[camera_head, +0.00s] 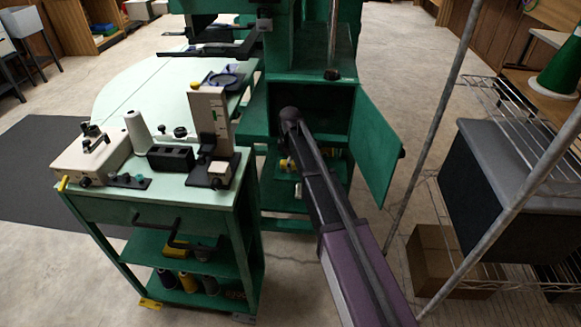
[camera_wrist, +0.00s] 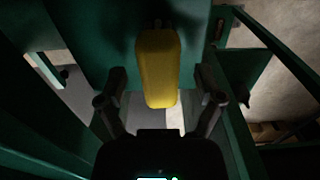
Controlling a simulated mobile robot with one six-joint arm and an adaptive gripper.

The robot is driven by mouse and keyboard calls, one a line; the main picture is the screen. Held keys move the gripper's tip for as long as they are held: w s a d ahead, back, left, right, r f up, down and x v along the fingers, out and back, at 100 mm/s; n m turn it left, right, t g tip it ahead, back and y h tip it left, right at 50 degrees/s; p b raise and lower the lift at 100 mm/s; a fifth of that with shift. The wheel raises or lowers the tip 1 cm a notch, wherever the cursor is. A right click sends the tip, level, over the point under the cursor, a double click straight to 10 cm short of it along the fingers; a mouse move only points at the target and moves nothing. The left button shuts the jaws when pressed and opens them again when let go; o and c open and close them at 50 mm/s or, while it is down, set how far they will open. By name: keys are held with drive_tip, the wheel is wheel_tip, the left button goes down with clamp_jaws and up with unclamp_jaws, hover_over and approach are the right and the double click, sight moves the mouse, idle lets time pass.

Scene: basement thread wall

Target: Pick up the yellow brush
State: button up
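A yellow, rounded oblong thing (camera_wrist: 157,65), which looks like the yellow brush, lies on a green surface in the wrist view. My gripper (camera_wrist: 160,101) is open, with one dark finger on each side of its near end. Gaps show between the fingers and the yellow thing, and I see no contact. In the head view my arm reaches into the open green cabinet, and my gripper is hidden there. A small yellow item (camera_head: 286,164) shows on a shelf left of my arm; I cannot tell whether it is the brush.
The green cabinet door (camera_head: 377,150) stands open right of my arm. A green cart (camera_head: 150,205) with tools and spools stands to the left. A wire rack (camera_head: 500,130) with a dark bin (camera_head: 515,200) is at the right. Green frame bars flank my gripper in the wrist view.

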clamp_jaws()
drive_tip(key=shift+r, duration=0.1)
wheel_tip(320, 180, up, 3)
drive_tip(key=p, duration=0.3)
drive_tip(key=s+d+r+p, duration=0.1)
drive_tip(key=s+d, duration=0.1)
drive_tip(key=s, duration=0.5)
drive_tip(key=s+d+p, duration=0.1)
drive_tip(key=s, duration=0.7)
drive_tip(key=shift+s+d+r, duration=0.3)
drive_tip(key=shift+d+r, duration=0.1)
drive_tip(key=c, duration=0.9)
unclamp_jaws()
drive_tip(key=shift+c, duration=0.8)
